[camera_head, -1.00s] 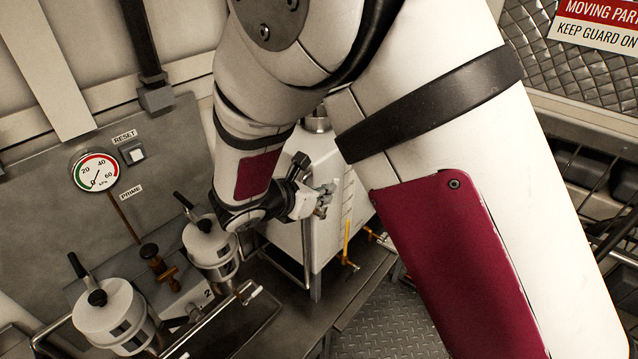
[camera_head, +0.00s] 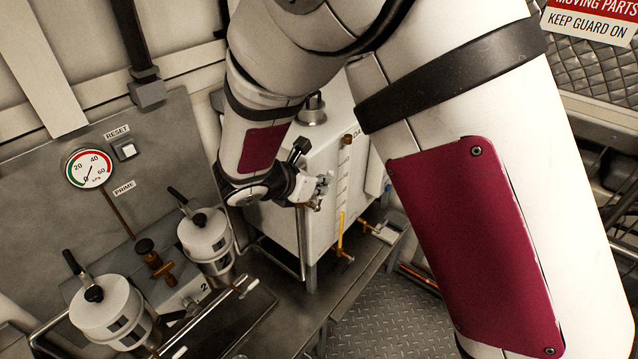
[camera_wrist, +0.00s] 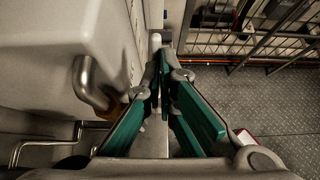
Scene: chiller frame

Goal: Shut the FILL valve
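No label reading FILL is legible. A small valve or fitting with a pale end (camera_head: 378,232) sticks out low at the right of the white tank (camera_head: 285,222); I cannot tell whether it is the FILL valve. My gripper (camera_head: 322,190) is in front of the tank, above and to the left of that fitting, touching nothing that I can make out. A small white knob-like thing (camera_wrist: 155,42) shows just beyond the fingertips.
A yellow level tube (camera_head: 341,236) runs down the tank front. Two white canisters (camera_head: 110,312) (camera_head: 205,234) with black levers and a brass valve (camera_head: 152,258) stand left. A bent metal pipe (camera_wrist: 88,84) is left of the fingers. Textured floor (camera_wrist: 265,100) lies right.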

